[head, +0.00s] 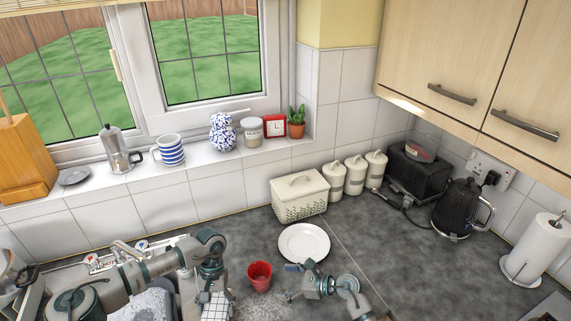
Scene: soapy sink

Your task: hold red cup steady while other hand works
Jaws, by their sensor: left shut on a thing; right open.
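The red cup (259,277) stands upright on the grey worktop, in front of the white plate. My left gripper (212,290) points down to the left of the cup, shut on a white checked cloth (215,308). The cloth hangs below it, and its lower end is cut off by the picture edge. My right gripper (287,283) is to the right of the cup, open, with its fingers towards the cup. I cannot tell whether a finger touches the cup.
A white plate (304,243) lies behind the cup, near a cream bread bin (299,197). The sink (152,304) is at lower left, partly hidden by my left arm. A black kettle (460,207) and a paper towel roll (537,248) stand right. The worktop right of the plate is clear.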

